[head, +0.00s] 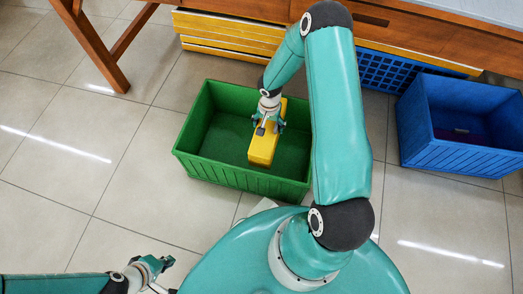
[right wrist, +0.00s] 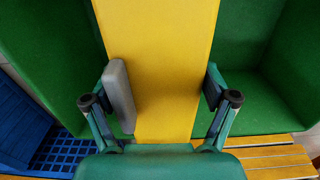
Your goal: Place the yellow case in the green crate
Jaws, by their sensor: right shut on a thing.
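The yellow case (head: 262,150) is a long box inside the outline of the green crate (head: 190,128) in the head view. My right gripper (head: 268,126) comes down over the crate and is shut on the case. In the right wrist view the case (right wrist: 158,60) runs between the two fingers of the right gripper (right wrist: 165,95), with green crate walls on both sides. I cannot tell whether the case touches the crate floor. My left gripper (head: 163,270) is low at the left, away from the crate, and its opening is unclear.
A blue crate (head: 450,151) with a dark item inside stands at the right. A wooden table (head: 440,40) with yellow slatted crates (head: 235,35) and a blue lattice crate (head: 385,73) beneath it is behind. The tiled floor (head: 60,180) at left is clear.

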